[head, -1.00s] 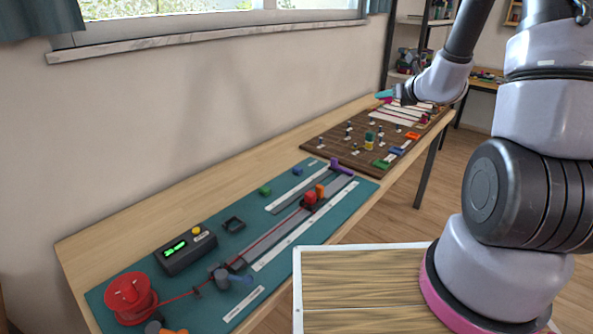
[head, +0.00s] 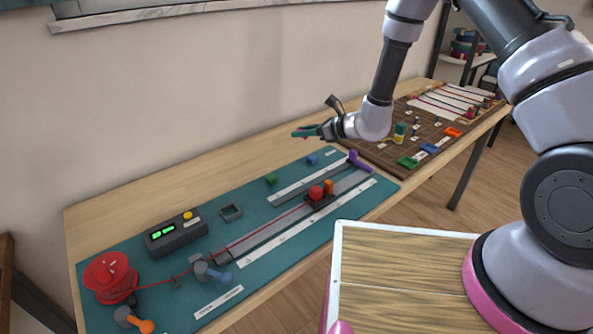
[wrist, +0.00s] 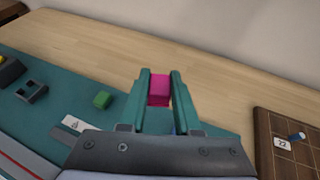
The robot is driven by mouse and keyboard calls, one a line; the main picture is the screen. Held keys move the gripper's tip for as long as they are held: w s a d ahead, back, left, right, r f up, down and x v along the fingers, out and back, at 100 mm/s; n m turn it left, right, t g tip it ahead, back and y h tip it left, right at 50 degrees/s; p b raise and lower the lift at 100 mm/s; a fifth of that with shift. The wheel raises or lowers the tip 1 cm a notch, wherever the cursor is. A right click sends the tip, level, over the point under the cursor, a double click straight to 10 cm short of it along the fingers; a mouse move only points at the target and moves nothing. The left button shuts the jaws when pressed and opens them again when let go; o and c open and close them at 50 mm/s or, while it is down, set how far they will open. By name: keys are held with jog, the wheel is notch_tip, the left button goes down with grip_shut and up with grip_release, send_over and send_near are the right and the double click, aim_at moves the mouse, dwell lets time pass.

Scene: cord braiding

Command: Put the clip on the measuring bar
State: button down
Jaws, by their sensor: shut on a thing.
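My gripper (head: 300,133) is raised above the back of the table, over the far end of the teal mat (head: 260,286). In the wrist view its green fingers (wrist: 159,92) are shut on a small magenta clip (wrist: 160,88). The clip is hidden or too small to make out in the head view. A long grey rail (head: 278,227) lies on the mat, with a carriage with a red knob (head: 316,193) on it. A shorter grey bar with a white scale strip (head: 297,188) lies behind it; I cannot tell which is the measuring bar.
A green block (head: 271,180) and a blue block (head: 312,160) sit on the mat. A purple piece (head: 356,160) stands at the rail's far end. A red spool (head: 109,276) and a dark display box (head: 176,235) are at left. A brown pegboard (head: 385,156) lies beyond the mat.

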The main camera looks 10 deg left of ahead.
jog(key=s+a+f, duration=0.2)
jog(key=a, duration=0.1)
send_over(292, 171)
jog(key=shift+n+g, duration=0.4)
notch_tip(292, 171, down, 5)
jog(key=shift+s+f, duration=0.1)
jog(key=shift+f, duration=2.25)
jog(key=shift+d+f, duration=0.1)
jog(key=shift+f, duration=0.05)
jog(key=c, duration=0.6)
grip_release()
